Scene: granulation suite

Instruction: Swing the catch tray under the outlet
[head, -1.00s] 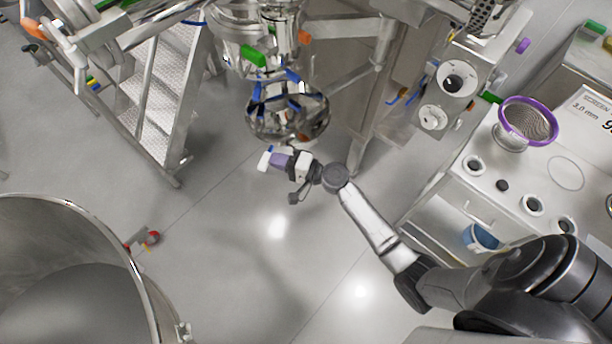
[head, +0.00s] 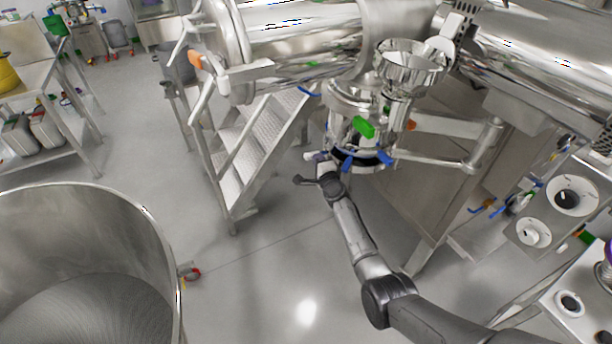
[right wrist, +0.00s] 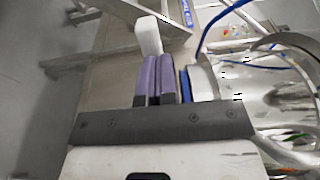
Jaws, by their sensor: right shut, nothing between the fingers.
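The metal outlet assembly (head: 358,97) hangs near the middle of the head view, with a green clip (head: 363,127) and blue handles (head: 385,158) at its lower end. A dark opening with a metal rim shows there; I cannot tell the catch tray apart from this assembly. My right gripper (head: 320,157) is at the left of the assembly's lower end. In the right wrist view its purple fingers (right wrist: 158,78) are shut and empty. A pale block stands beyond them and shiny curved metal (right wrist: 272,78) lies to the right; contact is unclear. My left gripper is out of view.
Metal steps (head: 240,150) stand left of the assembly. A large open steel vessel (head: 85,225) fills the lower left. A metal strut (head: 435,160) runs right of the outlet. Floor below is open.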

